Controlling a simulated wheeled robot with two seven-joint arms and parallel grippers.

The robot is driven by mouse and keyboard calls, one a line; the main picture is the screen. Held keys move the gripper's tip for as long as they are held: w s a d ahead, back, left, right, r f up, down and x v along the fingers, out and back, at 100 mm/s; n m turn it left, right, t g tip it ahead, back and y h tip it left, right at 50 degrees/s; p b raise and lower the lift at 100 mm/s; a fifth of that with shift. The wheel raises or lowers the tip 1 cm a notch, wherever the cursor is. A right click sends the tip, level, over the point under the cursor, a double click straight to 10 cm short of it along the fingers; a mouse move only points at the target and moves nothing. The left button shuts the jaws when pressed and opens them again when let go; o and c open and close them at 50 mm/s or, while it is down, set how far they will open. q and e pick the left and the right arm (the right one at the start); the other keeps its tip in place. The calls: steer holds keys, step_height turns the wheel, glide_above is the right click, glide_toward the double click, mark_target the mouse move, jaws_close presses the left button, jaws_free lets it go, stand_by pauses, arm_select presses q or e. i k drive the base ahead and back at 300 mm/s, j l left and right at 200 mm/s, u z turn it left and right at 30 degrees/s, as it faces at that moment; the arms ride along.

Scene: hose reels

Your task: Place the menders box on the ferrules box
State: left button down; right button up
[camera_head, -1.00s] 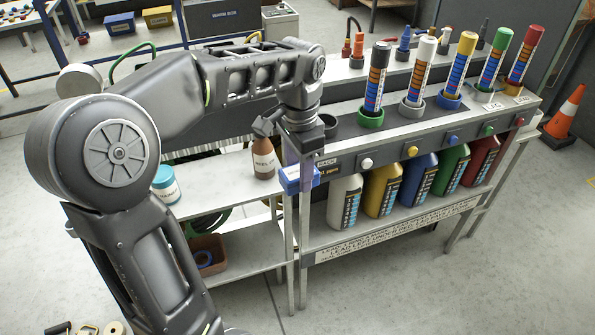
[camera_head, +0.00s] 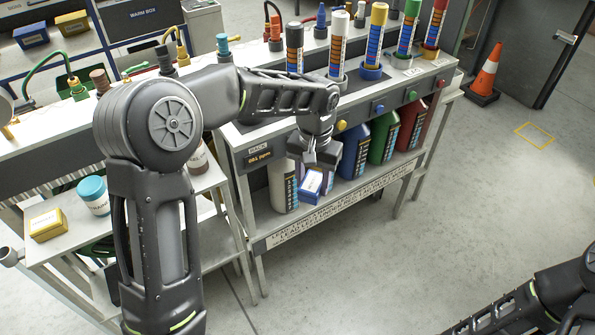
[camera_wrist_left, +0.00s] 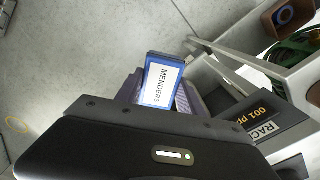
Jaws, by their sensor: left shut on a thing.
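The menders box (camera_head: 311,184) is small and blue with a white label. The box is tilted in the head view. A small yellow box (camera_head: 47,224) sits on the low side shelf at the left. Its lettering is too small to read, so I cannot tell if it is the ferrules box. My right gripper is out of view; part of my right arm shows at bottom right.
The side shelf (camera_head: 50,256) also holds a white jar with a teal lid (camera_head: 93,195) and a brown bottle (camera_head: 199,158), partly behind my left arm. The rack (camera_head: 258,155) holds upright tubes above and bottles below. A traffic cone (camera_head: 487,70) stands right. Floor in front is clear.

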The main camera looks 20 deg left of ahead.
mark_target(43, 221)
steer(key=l+u, duration=0.1)
steer(key=u, duration=0.3)
steer(key=k+u, duration=0.15)
steer(key=u, duration=0.25)
steer(key=k+l+u, duration=0.1)
steer(key=u, duration=0.3)
